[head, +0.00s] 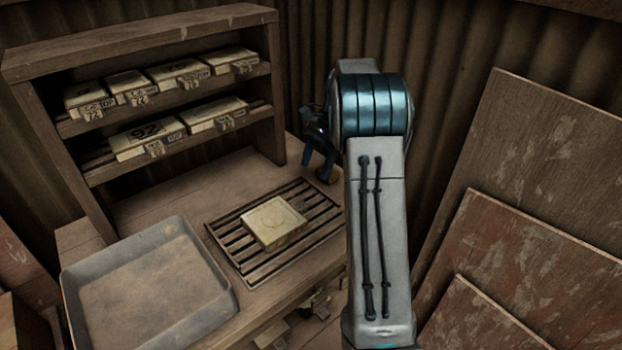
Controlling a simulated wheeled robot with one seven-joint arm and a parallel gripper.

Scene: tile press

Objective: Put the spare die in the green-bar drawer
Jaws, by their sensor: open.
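A pale square block (272,222) with a faint round mark on top lies on a slatted rack (222,232) on the bench. I cannot tell whether it is the spare die. My gripper (318,166), with dark blue fingers, is open behind the block, near the bench's back right corner. My arm partly hides that area. A small brownish thing shows by the fingers, too hidden to name. No drawer with a green bar can be made out.
A wooden shelf unit (275,98) at the back left holds several pale labelled blocks (146,140) on two levels. A grey empty tray (228,300) sits at the bench's front left. Large boards (540,265) lean at the right. Small pale items (271,334) show below the bench edge.

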